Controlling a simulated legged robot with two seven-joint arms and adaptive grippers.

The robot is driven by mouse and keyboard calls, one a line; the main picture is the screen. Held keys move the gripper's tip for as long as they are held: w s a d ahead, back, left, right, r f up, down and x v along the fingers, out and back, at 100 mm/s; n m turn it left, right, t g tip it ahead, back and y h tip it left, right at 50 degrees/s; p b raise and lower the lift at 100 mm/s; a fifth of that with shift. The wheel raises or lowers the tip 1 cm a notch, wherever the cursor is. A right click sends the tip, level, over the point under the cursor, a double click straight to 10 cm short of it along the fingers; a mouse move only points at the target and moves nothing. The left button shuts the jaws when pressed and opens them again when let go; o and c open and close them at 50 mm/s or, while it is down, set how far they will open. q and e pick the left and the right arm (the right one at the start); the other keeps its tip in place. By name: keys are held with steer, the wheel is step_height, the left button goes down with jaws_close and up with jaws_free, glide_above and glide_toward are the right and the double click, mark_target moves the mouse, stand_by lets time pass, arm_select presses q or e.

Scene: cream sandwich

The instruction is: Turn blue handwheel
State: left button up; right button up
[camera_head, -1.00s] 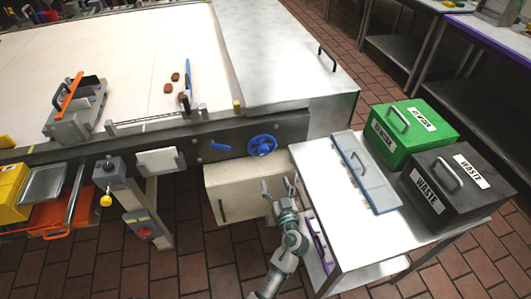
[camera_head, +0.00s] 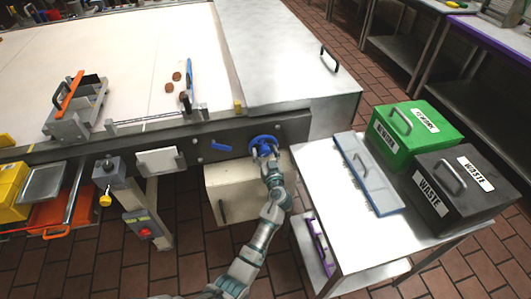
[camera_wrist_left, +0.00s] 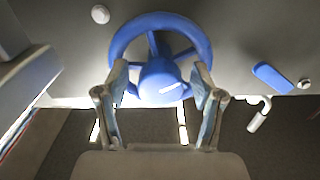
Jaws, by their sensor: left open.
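The blue handwheel (camera_head: 263,142) is mounted on the dark side panel of the conveyor. In the left wrist view the handwheel (camera_wrist_left: 160,22) shows its rim, spokes and central hub. My left gripper (camera_head: 268,158) is at the wheel, its arm coming up from below. In the wrist view the open fingers of my left gripper (camera_wrist_left: 160,92) stand on either side of the hub, over the lower part of the wheel. I cannot tell whether they touch it. The lower rim is partly hidden by the fingers and hub. My right gripper is not in view.
A blue lever (camera_head: 220,147) sits on the panel left of the wheel. A cream box (camera_head: 232,195) is below the panel. A white-topped cart (camera_head: 325,165) at the right carries a green bin (camera_head: 405,140), a dark waste bin (camera_head: 460,190) and a grey-blue lidded tray (camera_head: 368,172).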

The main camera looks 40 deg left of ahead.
arm_select(q)
steer(key=shift+s+d+r, duration=0.1)
steer(key=shift+d+r, duration=0.05)
steer(key=c, duration=1.2)
steer(key=shift+o, duration=0.3)
steer(key=shift+r+m, duration=0.1)
steer(key=shift+m, duration=0.3)
